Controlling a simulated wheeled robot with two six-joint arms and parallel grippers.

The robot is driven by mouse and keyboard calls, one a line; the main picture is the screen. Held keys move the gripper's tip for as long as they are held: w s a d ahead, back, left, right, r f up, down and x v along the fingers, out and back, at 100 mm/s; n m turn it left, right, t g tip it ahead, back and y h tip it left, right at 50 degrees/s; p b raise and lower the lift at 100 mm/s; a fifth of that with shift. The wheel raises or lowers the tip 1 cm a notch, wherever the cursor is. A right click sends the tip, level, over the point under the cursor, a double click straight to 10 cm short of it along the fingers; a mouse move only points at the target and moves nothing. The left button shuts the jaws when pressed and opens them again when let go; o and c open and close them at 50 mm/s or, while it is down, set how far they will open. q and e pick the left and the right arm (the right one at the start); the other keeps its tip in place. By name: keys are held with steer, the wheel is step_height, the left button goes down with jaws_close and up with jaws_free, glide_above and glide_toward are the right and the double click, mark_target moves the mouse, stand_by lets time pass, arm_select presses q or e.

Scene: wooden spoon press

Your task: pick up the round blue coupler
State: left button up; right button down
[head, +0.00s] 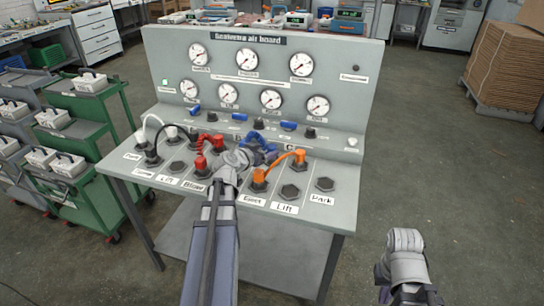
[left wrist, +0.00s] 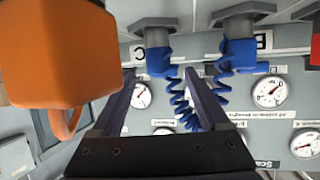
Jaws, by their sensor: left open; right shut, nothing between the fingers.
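Two blue couplers joined by a coiled blue hose show in the left wrist view. One blue coupler (left wrist: 157,62) hangs under a grey fitting and appears between my left fingers. The other blue coupler (left wrist: 238,56) is to the right of the right-hand finger. I cannot tell clearly which is round. In the head view the blue hose (head: 260,147) lies just behind my left gripper (head: 243,158), which hides part of the couplers. My left gripper, also in the left wrist view (left wrist: 160,78), is open and empty. Only a part of my right arm shows in the head view, without its fingertips.
An orange coupler (left wrist: 55,50) looms very close at the left wrist view's left. In the head view, red couplers (head: 202,155) and orange couplers (head: 278,170) flank my gripper on the board's shelf (head: 225,190). The gauge panel (head: 270,55) rises behind. Green carts (head: 90,130) stand left.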

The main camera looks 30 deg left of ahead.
mark_target(269, 150)
arm_select(q)
steer(key=shift+w+f+b, duration=0.3)
steer(key=shift+w+b, duration=0.05)
steer(key=shift+w, duration=0.05)
steer(key=b+x, duration=0.1)
steer(key=x, duration=0.3)
steer(key=shift+f+b, duration=0.15)
steer(key=shift+b, duration=0.25)
steer(key=shift+d, duration=0.1)
steer(key=shift+c, duration=0.4)
jaws_close()
